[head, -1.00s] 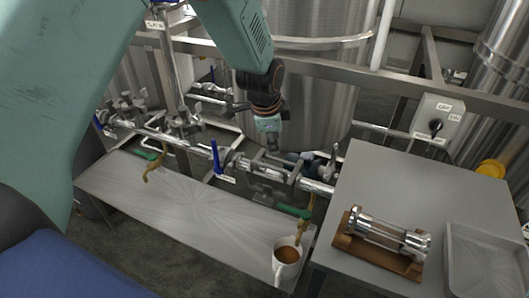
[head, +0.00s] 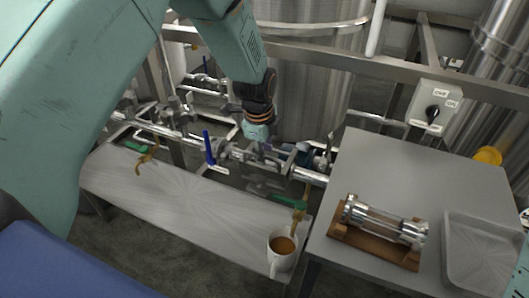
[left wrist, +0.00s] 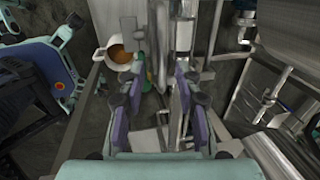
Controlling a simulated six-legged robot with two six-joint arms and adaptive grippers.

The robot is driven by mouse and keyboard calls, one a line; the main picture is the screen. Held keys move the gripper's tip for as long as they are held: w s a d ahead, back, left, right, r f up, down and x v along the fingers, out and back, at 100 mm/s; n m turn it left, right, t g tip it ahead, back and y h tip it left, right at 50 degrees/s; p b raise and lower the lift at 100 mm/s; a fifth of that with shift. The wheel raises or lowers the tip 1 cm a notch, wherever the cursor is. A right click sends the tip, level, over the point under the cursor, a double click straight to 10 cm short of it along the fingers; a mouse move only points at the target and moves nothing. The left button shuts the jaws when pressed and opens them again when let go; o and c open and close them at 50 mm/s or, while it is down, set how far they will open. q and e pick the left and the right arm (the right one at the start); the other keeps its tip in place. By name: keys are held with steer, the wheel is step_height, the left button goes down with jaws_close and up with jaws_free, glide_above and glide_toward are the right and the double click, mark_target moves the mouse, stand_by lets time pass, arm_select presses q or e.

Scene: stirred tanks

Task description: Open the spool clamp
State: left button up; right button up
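My left gripper (head: 268,151) hangs from above over the steel process pipe (head: 312,174), right of a blue valve handle (head: 209,147). In the left wrist view its two purple-padded fingers (left wrist: 163,112) are spread apart, with pipe fittings (left wrist: 180,100) below and between them. I see no object gripped. Metal clamp-like fittings sit on the pipe under and beside the fingers. The gripper partly hides them, so I cannot tell which is the spool clamp or whether it is open. A glass-bodied spool (head: 385,222) lies in a wooden cradle (head: 372,246).
The grey side table (head: 390,165) carries the cradle and a metal tray (head: 485,250). A white mug (head: 281,262) of brown liquid stands on the low bench (head: 185,205), beneath a drain outlet. A control box (head: 433,107) and steel tanks (head: 320,90) stand behind.

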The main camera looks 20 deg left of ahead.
arm_select(q)
steer(key=shift+w+a+f, duration=0.15)
steer(key=shift+w+f, duration=0.15)
steer(key=shift+f, duration=0.2)
steer(key=shift+s+r, duration=0.15)
steer(key=shift+s, duration=0.05)
steer(key=c, duration=0.4)
jaws_close()
